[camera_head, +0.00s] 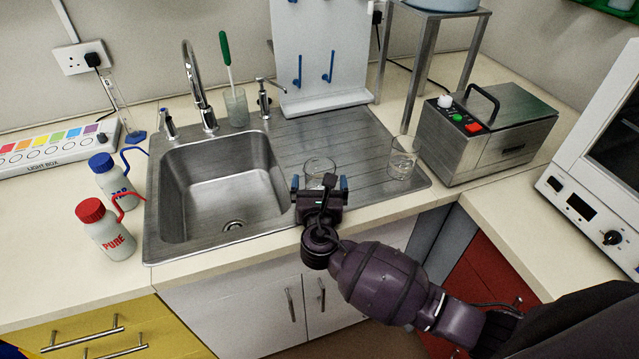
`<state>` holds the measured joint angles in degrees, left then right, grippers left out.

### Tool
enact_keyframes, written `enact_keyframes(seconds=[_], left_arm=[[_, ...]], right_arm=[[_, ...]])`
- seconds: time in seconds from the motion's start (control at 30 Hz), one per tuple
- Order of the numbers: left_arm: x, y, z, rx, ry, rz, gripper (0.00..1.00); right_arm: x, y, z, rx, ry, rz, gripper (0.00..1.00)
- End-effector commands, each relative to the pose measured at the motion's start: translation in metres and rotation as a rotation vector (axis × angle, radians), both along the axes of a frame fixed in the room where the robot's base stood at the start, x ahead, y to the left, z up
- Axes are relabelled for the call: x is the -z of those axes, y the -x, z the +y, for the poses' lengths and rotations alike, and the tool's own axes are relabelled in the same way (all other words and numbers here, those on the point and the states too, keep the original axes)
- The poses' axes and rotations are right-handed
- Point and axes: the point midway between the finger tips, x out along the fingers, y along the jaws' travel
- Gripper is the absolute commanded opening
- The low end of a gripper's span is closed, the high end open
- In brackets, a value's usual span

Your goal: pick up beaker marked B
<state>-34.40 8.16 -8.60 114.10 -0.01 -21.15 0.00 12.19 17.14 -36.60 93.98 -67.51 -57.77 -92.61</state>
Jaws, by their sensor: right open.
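A clear glass beaker (319,167) stands on the steel draining board (335,135), right of the sink basin. A second clear beaker (402,158) stands farther right on the board. I cannot read a letter on either one. My right gripper (320,183) is open, with its blue-tipped fingers apart at the near side of the first beaker. The gripper hides that beaker's lower part, and I cannot tell whether the fingers reach around it. My left gripper is not in view.
The sink basin (222,190) lies to the left, with a tap (195,85) behind. Two wash bottles (105,230) stand left of it. A steel lidded box (485,135) stands to the right, near a metal stand (428,60). A white drying rack (322,50) stands behind.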

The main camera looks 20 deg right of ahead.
Motion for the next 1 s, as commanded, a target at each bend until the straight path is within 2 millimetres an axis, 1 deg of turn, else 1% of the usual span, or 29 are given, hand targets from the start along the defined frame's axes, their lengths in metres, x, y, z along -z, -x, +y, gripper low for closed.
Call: enact_keyframes(seconds=[0.03,0.07,0.3,0.37,0.4,0.6,0.73,0.87,0.97,1.0], left_arm=[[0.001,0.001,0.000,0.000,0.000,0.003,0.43],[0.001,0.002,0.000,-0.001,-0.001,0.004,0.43],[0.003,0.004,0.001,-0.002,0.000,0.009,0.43],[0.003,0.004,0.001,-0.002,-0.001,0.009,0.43],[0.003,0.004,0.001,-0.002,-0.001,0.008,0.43],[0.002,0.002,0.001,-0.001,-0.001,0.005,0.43],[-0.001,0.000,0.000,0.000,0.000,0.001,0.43],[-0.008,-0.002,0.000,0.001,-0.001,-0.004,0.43],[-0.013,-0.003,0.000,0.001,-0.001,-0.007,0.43],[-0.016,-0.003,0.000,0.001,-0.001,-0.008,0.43]], right_arm=[[0.000,0.000,0.000,0.000,0.000,0.000,1.00],[0.000,0.000,0.000,0.000,0.000,0.000,0.97],[0.000,0.000,0.000,0.000,0.000,0.000,0.60],[0.000,0.000,0.000,0.000,0.000,0.000,0.51],[0.000,0.000,0.000,0.000,0.000,-0.001,0.50],[-0.001,0.000,0.000,0.000,-0.001,-0.001,0.50],[-0.010,0.000,0.000,0.000,-0.002,-0.004,0.50],[-0.029,0.000,0.000,-0.001,-0.003,-0.005,0.50],[-0.052,0.000,0.001,-0.002,-0.003,-0.006,0.50],[-0.063,0.000,0.000,-0.002,-0.004,-0.008,0.50]])
